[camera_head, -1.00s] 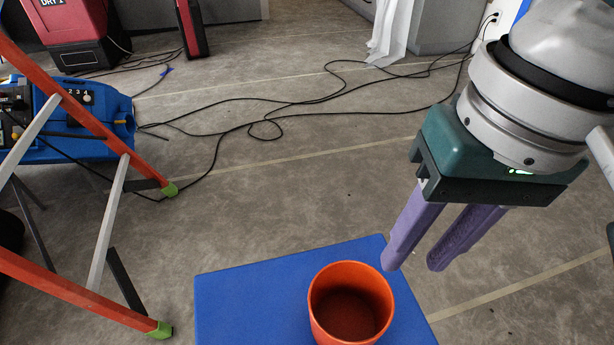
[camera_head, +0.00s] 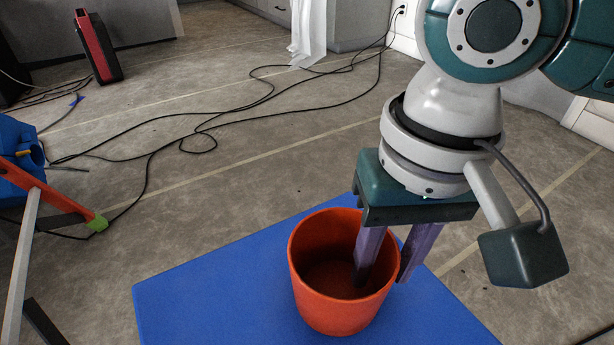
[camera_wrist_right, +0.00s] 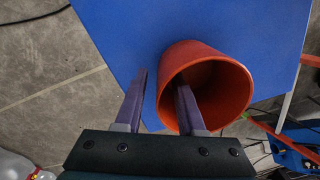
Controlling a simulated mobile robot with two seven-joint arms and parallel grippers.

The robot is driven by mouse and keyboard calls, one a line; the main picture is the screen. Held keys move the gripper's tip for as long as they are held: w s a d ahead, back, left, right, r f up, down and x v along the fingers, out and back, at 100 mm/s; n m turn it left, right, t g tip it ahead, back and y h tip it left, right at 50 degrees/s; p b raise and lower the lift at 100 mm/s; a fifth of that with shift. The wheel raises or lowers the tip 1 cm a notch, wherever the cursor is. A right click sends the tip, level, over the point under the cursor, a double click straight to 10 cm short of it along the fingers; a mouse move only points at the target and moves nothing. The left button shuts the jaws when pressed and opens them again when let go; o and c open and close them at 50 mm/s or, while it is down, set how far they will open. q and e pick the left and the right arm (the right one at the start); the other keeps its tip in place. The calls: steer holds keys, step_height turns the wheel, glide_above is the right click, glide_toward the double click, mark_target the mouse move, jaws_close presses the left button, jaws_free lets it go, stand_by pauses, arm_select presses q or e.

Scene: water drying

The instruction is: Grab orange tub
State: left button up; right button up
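The orange tub (camera_head: 340,312) stands upright on the blue platform (camera_head: 200,300) in the head view. My right gripper (camera_head: 388,278) straddles the tub's right wall, with one purple finger inside the tub and the other outside. In the right wrist view the gripper (camera_wrist_right: 162,105) has its fingers apart, with the tub's rim and wall between them. The tub (camera_wrist_right: 215,60) shows its open mouth there, and the outer finger looks apart from the wall. The inner fingertip is hidden within the tub. My left gripper is not in view.
An orange ladder with green feet (camera_head: 97,223) stands at the left of the head view. Black cables (camera_head: 200,135) lie across the grey floor. A red and black case (camera_head: 97,48) stands at the back left. The platform is otherwise bare.

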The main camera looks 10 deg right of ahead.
steer(key=shift+f, duration=0.7)
steer(key=shift+c, duration=0.3)
jaws_close()
stand_by(0.5)
